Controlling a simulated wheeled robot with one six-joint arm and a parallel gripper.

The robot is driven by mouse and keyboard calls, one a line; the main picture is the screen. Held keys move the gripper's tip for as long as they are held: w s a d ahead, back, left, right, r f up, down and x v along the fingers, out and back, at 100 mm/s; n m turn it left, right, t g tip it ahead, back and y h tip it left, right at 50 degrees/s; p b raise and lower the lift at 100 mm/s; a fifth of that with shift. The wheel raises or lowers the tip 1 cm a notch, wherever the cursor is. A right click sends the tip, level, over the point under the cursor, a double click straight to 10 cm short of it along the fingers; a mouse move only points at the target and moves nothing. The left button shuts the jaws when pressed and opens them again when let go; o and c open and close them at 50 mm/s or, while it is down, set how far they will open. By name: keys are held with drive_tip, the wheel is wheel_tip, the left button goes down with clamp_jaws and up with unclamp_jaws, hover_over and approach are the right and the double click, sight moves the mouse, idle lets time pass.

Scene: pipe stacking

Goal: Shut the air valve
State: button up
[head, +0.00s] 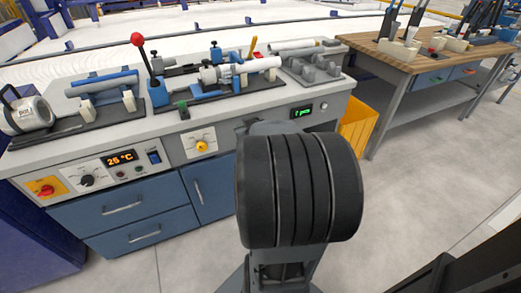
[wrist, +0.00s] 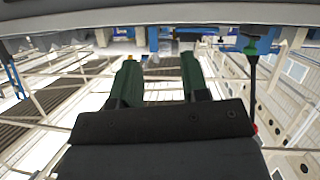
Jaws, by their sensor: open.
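A yellow knob (head: 202,146) sits on a white plate on the front panel of the bench; it may be the air valve, but I cannot read a label. In the wrist view I cannot make out this knob. My gripper (wrist: 158,62) shows in the wrist view with its two green fingers apart and nothing between them. The bench edge (wrist: 150,14) crosses the top of that view, beyond the fingertips. In the head view my arm's black segment hides the gripper.
A red-and-yellow switch (head: 46,190), a black dial (head: 87,181) and a 25 °C display (head: 121,157) sit on the front panel. A red-ball lever (head: 139,42) rises above the benchtop. Floor at the right is clear.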

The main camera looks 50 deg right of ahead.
drive_tip(key=s+d+f+t+b, duration=0.55)
drive_tip(key=d+f+b, duration=0.3)
drive_tip(key=f, duration=0.35)
drive_tip(key=shift+g, duration=0.35)
drive_tip(key=b+x, duration=0.1)
drive_tip(key=x, duration=0.3)
drive_tip(key=b+x, duration=0.1)
drive_tip(key=x, duration=0.3)
drive_tip(key=b+x, duration=0.2)
drive_tip(key=x, duration=0.3)
drive_tip(key=shift+r, duration=0.35)
drive_tip(key=shift+c, duration=0.3)
clamp_jaws()
